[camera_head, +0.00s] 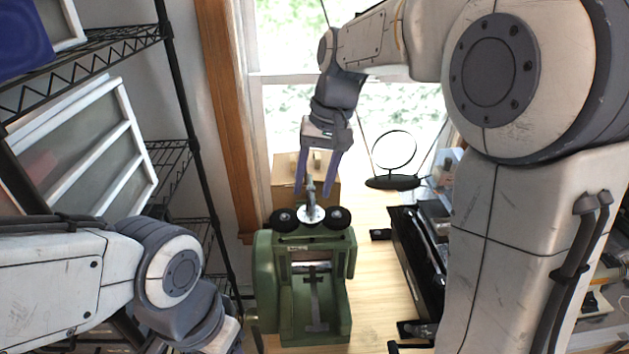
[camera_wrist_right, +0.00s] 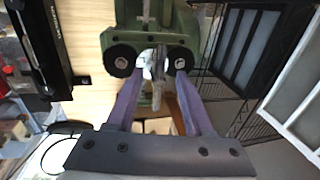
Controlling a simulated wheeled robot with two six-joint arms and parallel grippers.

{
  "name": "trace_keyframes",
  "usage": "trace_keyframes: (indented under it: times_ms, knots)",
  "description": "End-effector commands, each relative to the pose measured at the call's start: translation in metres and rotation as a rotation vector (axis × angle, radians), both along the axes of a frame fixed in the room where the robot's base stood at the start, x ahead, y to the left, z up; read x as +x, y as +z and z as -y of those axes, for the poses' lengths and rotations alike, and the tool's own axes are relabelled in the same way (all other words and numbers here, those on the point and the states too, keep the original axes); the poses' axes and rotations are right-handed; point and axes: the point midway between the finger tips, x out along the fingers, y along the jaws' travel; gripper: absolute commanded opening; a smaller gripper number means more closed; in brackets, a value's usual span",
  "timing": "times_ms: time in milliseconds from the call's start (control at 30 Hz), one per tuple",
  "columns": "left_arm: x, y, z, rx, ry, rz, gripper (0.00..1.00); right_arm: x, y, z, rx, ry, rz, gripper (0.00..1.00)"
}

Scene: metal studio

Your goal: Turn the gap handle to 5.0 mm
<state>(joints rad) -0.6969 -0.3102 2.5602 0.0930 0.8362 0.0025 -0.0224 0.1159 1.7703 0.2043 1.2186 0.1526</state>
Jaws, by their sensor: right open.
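A green rolling mill (camera_head: 268,290) stands on the wooden table, with two black round knobs on its top. Between the knobs is a pale disc (camera_head: 311,215), and the metal gap handle (camera_head: 310,191) rises from it. My right gripper (camera_head: 315,190) comes down from above, open, with one purple finger on each side of the handle. In the right wrist view the gap handle (camera_wrist_right: 158,92) shows between the open fingers (camera_wrist_right: 158,78), with space on both sides. Any scale reading on the disc is too small to tell. My left arm is at lower left; its fingers are out of view.
A cardboard box (camera_head: 283,180) stands behind the mill, by the window. A round mirror-like ring on a black stand (camera_head: 394,182) is behind right. A black case (camera_head: 418,255) lies right of the mill. Wire shelving (camera_head: 185,140) with framed panels stands at left.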

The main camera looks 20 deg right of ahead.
Motion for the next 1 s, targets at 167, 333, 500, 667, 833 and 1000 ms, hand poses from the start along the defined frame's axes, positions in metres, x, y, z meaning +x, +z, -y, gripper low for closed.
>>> trace_keyframes:
  times_ms: [167,333,500,667,833,1000]
  knots:
    - [0.0001,0.0005,0.0,0.0,0.0,0.0,0.5,-0.0004,-0.0041,0.0,0.0,-0.001,-0.001,0.52]
    - [0.0001,0.0004,0.0,0.0,0.0,0.0,0.5,-0.0005,-0.0039,0.0008,0.0,-0.002,0.0,0.44]
    - [0.0001,0.0004,0.0,0.0,0.0,0.0,0.5,-0.0005,-0.0037,0.0011,0.0,-0.003,-0.001,0.0]
    - [0.0,0.0007,0.0001,0.0,0.0,0.0,0.5,-0.0004,-0.0034,0.0015,-0.001,0.0,0.0,0.0]
    - [0.0,0.0024,0.0001,0.0,0.0,0.0,0.5,0.0001,-0.0031,0.0021,-0.001,0.027,0.0,0.0]
    - [0.0001,0.0032,0.0001,0.0,0.0,0.0,0.5,0.0005,-0.003,0.0024,-0.001,0.047,0.002,0.0]
